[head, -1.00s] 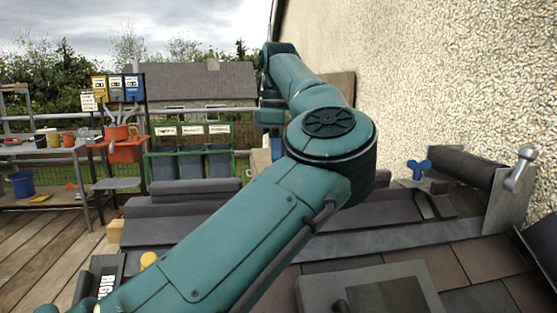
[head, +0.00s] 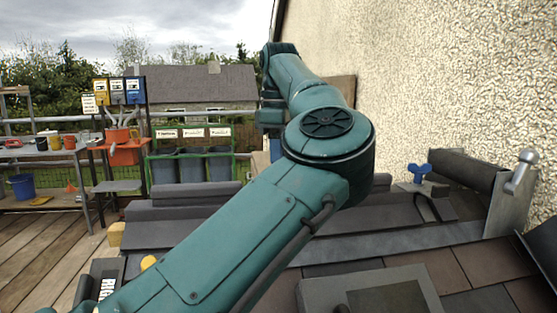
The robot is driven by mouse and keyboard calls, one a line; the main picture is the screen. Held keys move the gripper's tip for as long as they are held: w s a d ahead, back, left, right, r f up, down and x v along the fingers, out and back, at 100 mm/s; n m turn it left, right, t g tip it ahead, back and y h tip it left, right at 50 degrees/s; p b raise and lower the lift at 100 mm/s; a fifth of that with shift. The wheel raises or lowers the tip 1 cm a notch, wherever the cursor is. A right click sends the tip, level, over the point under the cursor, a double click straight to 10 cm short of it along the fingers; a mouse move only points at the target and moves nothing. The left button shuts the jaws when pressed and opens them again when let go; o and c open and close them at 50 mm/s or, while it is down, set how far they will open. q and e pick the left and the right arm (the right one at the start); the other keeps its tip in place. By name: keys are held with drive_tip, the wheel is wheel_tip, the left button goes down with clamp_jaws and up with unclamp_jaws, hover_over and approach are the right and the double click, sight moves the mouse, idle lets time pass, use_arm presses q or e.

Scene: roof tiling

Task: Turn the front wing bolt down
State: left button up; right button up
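A blue wing bolt (head: 420,173) stands on a clamp-like grey part at the right, near the wall. It is the only wing bolt I can make out, and I cannot tell whether it is the front one. One of my teal arms crosses the middle of the head view from the lower left and covers much of the scene. Neither gripper shows: no fingertips are visible, and I see nothing touching the bolt.
A metal plate with a ball-ended lever (head: 520,170) stands right of the bolt, beside a dark roll (head: 466,170). Brown and grey tiles (head: 440,268) cover the lower right. Dark ridge pieces (head: 180,210) lie left of the arm. A rough wall (head: 430,80) bounds the right.

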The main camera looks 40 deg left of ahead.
use_arm(q)
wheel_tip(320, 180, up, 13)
drive_tip(key=p, duration=0.5)
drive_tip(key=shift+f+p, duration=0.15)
drive_tip(key=shift+p, duration=0.15)
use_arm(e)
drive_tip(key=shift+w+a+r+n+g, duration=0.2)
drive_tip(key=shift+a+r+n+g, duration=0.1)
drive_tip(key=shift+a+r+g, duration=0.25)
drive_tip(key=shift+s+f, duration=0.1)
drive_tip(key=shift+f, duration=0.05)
